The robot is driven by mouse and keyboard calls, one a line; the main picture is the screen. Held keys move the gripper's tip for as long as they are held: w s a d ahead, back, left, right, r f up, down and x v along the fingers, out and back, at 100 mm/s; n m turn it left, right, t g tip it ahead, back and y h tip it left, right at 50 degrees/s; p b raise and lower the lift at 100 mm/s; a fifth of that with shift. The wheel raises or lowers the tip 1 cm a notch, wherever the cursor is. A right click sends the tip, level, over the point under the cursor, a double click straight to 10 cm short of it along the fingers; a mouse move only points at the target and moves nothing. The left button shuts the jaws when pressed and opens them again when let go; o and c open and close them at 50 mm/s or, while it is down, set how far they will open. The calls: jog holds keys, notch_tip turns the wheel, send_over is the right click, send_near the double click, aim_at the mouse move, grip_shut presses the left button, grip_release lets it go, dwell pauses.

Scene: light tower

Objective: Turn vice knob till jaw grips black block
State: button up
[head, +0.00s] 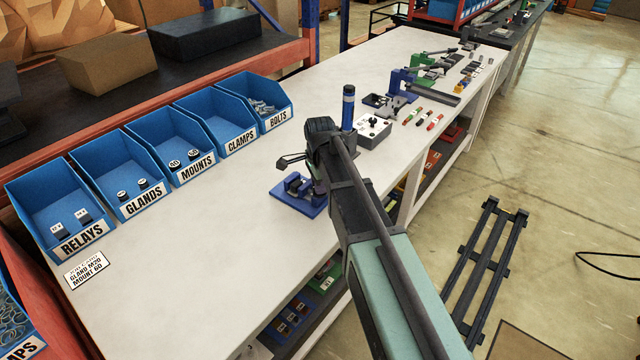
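A small blue vice (298,192) stands on the white workbench near its front edge, in the middle of the head view. Its right side is hidden behind my arm. I cannot make out its knob or a black block in its jaw, and cannot tell whether the jaw touches anything. My gripper (317,180) points down at the right side of the vice, mostly hidden by my own wrist. Its fingers are too small and covered to show whether they are open or shut, or whether they touch the knob.
Blue bins stand along the bench's back left, including relays (50,212) and bolts (262,98). A label card (87,270) lies front left. The bench left of the vice is clear.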

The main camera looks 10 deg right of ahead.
jog(key=o, duration=0.4)
jog(key=shift+c, duration=0.2)
jog(key=shift+r, duration=0.1)
notch_tip(320, 180, up, 11)
jog(key=p, duration=1.1)
jog(key=shift+f, duration=0.2)
